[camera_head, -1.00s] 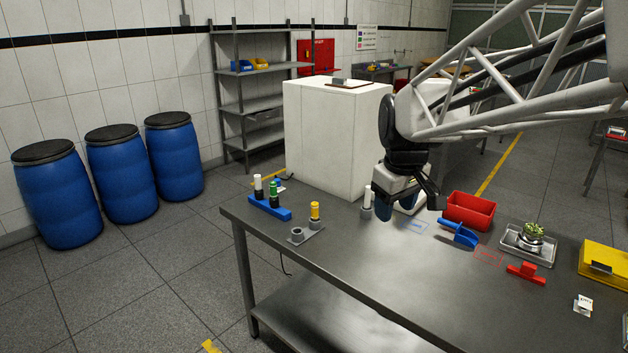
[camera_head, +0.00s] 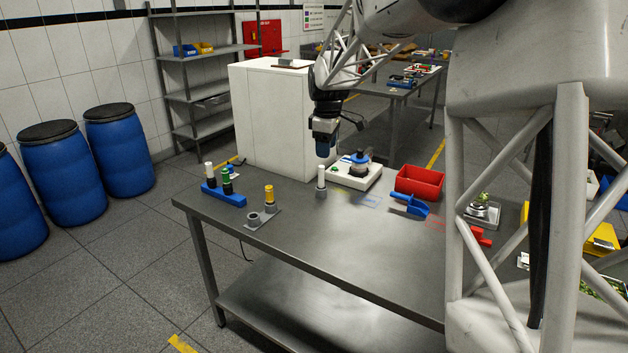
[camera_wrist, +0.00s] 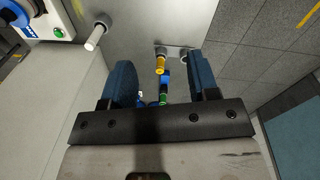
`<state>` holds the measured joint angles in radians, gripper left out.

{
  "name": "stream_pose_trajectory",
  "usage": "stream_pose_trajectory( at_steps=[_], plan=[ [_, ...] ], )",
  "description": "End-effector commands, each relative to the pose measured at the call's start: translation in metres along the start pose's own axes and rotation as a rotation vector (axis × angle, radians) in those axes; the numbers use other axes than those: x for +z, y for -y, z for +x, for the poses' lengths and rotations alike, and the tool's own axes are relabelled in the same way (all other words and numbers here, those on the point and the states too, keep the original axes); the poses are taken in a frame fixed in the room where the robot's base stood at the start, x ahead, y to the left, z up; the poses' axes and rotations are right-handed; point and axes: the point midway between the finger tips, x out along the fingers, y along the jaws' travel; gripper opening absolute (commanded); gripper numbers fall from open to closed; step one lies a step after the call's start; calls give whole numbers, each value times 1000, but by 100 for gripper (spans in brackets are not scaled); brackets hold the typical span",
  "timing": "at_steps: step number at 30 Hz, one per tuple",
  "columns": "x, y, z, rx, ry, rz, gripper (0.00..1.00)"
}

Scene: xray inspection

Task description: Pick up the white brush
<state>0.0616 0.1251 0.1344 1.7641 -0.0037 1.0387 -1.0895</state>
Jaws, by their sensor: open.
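A white upright cylinder, which looks like the white brush (camera_head: 321,175), stands in a small grey holder (camera_head: 321,192) on the metal table. A second white-topped piece (camera_head: 208,169) stands in the blue rack (camera_head: 228,196) beside a green one (camera_head: 227,182). My gripper (camera_head: 324,152) points down, open and empty, above and near the white cylinder in the head view. In the wrist view the white cylinder (camera_wrist: 95,37) lies outside the left finger. Between my open fingers (camera_wrist: 160,62) show the yellow piece (camera_wrist: 160,64) and the green piece (camera_wrist: 163,99), farther off.
A white cabinet (camera_head: 262,120) stands behind the table's left part. A white device (camera_head: 345,177) is right of the cylinder, then a red bin (camera_head: 419,182) and blue scoop (camera_head: 408,205). A yellow piece (camera_head: 269,195) stands at the left. The front of the table (camera_head: 340,245) is clear.

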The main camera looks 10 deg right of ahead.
Motion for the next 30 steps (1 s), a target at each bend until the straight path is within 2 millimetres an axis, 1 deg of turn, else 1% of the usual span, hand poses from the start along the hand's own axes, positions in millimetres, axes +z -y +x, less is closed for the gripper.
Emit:
stream_pose_trajectory(
  at_steps=[1, 9, 14, 21, 27, 30],
  plan=[
    [-5, -12, 8, -5, 3, -24, 55],
    [-28, -71, 44, -26, 10, -175, 55],
    [-41, -105, 70, -39, 13, -264, 55],
    [-58, -152, 112, -59, 15, -397, 55],
    [-68, -182, 142, -72, 15, -488, 55],
    [-71, -191, 152, -76, 14, -518, 55]
  ],
)
